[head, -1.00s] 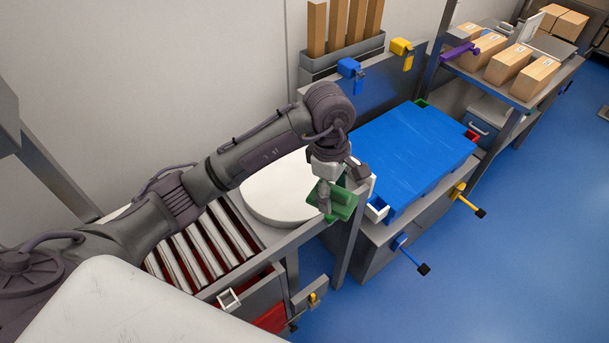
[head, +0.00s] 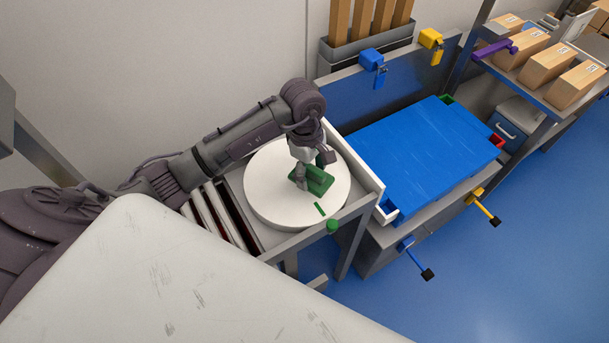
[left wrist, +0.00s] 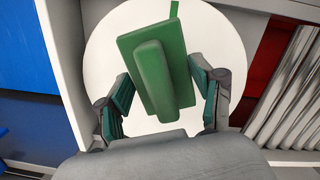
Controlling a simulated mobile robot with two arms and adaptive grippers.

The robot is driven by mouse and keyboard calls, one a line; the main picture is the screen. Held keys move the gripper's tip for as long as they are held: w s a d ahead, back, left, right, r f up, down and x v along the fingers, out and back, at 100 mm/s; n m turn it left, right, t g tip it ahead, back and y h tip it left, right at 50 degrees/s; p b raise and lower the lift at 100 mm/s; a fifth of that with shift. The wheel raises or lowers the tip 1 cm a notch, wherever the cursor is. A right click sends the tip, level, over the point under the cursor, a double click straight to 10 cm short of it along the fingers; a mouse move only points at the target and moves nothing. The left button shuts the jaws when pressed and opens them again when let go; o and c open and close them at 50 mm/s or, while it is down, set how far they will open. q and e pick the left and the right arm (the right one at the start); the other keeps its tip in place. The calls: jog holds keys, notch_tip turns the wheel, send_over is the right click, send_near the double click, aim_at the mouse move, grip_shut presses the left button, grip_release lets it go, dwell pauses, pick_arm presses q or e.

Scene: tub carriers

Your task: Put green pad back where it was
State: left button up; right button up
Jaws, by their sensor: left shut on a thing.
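The green pad (head: 319,179) is a flat rectangular block with a raised bar-shaped handle. My left gripper (head: 304,176) is shut on it, over the white round disc (head: 268,203). In the left wrist view the green pad (left wrist: 158,75) lies between the fingers of my left gripper (left wrist: 160,72), with the white disc (left wrist: 225,50) behind it. I cannot tell whether the pad touches the disc. A short green stripe (head: 320,209) marks the disc near its front edge, just in front of the pad. My right gripper is not in view.
A green knob (head: 332,226) sits at the stand's front edge. A roller bed (head: 222,212) lies left of the disc. A white wall (head: 355,163) separates the disc from a blue-topped bench (head: 425,145). Yellow (head: 481,201) and blue (head: 408,245) handles stick out from the bench.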

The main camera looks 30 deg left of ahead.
pick_arm(q)
jog(key=shift+a+f, duration=0.35)
jog(key=shift+a, duration=0.25)
jog(key=shift+a+f, duration=0.2)
jog(key=shift+a, duration=0.05)
notch_tip(320, 180, down, 4)
jog(key=shift+f+p, duration=0.1)
jog(key=shift+p, duration=0.6)
jog(key=o, duration=1)
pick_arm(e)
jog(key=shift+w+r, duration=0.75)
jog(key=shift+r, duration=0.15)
pick_arm(q)
jog(key=shift+r, duration=0.2)
jog(key=shift+w+a+r, duration=0.1)
jog(key=shift+r, duration=0.2)
jog(key=r+b, duration=0.1)
jog(key=r, duration=0.2)
jog(key=r+b, duration=0.1)
jog(key=r, duration=0.3)
jog(key=a+r+b, duration=0.1)
jog(key=r, duration=0.3)
jog(key=shift+a, duration=0.1)
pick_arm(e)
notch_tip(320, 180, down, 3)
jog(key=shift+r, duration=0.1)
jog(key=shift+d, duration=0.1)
